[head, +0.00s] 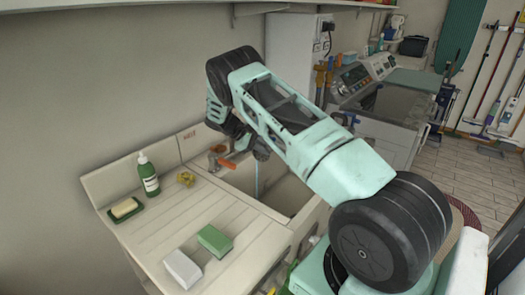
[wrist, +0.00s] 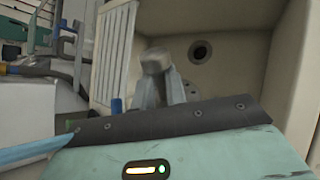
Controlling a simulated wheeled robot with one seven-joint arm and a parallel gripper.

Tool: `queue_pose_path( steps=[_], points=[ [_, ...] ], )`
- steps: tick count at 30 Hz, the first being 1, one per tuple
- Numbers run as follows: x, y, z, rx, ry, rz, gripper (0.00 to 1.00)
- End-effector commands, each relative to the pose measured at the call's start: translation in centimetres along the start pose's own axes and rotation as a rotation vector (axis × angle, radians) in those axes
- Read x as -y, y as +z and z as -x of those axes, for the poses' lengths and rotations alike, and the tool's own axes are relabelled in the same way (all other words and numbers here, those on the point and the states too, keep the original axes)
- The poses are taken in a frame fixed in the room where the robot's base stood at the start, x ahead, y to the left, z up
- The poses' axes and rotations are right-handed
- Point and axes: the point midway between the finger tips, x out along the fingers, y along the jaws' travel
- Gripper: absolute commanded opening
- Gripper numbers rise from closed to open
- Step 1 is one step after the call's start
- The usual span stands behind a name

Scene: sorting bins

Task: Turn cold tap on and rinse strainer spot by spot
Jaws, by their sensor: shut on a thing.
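My gripper (wrist: 158,82) points down into the sink basin (wrist: 270,85) and is shut on a small grey thing (wrist: 154,58) at its fingertips. It is blurred, so I cannot tell if it is the strainer. The drain hole (wrist: 201,51) beside it is dark and uncovered. An orange-handled tap (head: 225,163) stands at the sink's back left. A blue handle (wrist: 117,106) shows at the basin's edge. A thin pale blue vertical streak (head: 257,180) in the basin looks like running water. My arm hides most of my gripper in the head view.
The ribbed drainboard (head: 165,225) left of the basin holds a green soap bottle (head: 148,178), a soap dish (head: 125,209), a yellow item (head: 185,179), a green sponge (head: 214,240) and a white block (head: 182,269). A white cabinet (head: 294,50) stands behind the sink.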

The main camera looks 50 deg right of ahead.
Motion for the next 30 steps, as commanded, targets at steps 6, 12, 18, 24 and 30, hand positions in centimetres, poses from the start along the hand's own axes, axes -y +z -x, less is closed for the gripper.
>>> queue_pose_path(
  steps=[6,12,18,24,30],
  points=[
    [-0.01,-0.01,0.0,0.0,0.0,0.0,0.0],
    [-0.19,-0.3,-0.06,0.001,0.0,-0.001,0.0],
    [-0.7,-0.8,0.01,0.0,0.0,-0.001,0.0],
    [-0.91,-0.81,0.16,0.001,0.0,0.0,0.0],
    [-0.9,-0.8,0.16,0.001,0.0,0.0,0.0]
  ],
)
